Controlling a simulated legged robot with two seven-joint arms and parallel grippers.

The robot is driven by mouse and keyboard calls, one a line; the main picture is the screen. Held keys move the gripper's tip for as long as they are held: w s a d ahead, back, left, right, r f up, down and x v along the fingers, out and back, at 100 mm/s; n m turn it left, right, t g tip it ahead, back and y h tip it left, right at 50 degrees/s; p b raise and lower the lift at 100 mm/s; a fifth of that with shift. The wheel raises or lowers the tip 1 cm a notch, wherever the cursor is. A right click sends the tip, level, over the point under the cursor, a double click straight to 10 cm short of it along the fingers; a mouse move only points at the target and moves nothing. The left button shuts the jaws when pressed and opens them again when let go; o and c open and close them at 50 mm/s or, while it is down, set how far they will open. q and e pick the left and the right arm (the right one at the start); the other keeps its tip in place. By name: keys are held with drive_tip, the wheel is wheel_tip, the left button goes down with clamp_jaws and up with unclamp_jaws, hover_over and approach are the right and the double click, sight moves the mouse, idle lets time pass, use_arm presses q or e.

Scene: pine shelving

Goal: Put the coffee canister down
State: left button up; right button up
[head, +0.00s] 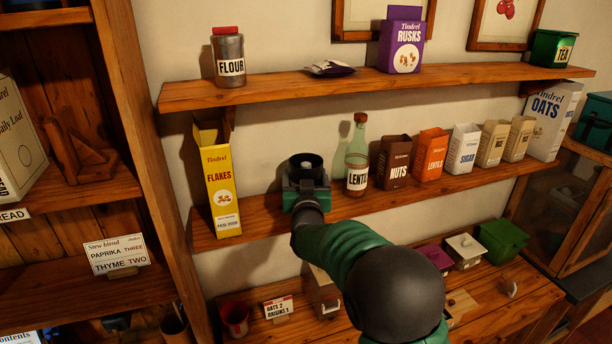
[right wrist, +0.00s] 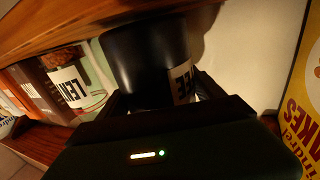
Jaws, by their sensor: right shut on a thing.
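The coffee canister (head: 306,161) is a dark, round can, seen from above at the lower wall shelf (head: 262,217) in the head view. In the right wrist view the black canister (right wrist: 146,55) fills the middle, with a white label ending in "EE". My right gripper (head: 306,188) is shut on it, with a finger on each side. The canister looks roughly upright. Its base is hidden by my gripper, so I cannot tell whether it touches the shelf. My left gripper is not in view.
A yellow flakes box (head: 221,187) stands left of the canister; a glass lentil bottle (head: 357,158) stands to its right, then a brown nuts box (head: 394,162). The upper shelf (head: 290,82) runs above. Some bare shelf lies between flakes box and canister.

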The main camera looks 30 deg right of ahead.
drive_tip(key=shift+w+f, duration=0.1)
drive_tip(key=shift+w, duration=0.05)
drive_tip(key=o, duration=1.7)
drive_tip(key=shift+w+f, duration=0.2)
drive_tip(key=shift+o, duration=1.2)
drive_tip(key=shift+w+d, duration=0.1)
drive_tip(key=shift+o, duration=0.8)
drive_tip(key=shift+d+f, duration=0.1)
drive_tip(key=shift+d, duration=0.15)
drive_tip(key=shift+s+d, duration=0.25)
drive_tip(key=shift+d, duration=0.05)
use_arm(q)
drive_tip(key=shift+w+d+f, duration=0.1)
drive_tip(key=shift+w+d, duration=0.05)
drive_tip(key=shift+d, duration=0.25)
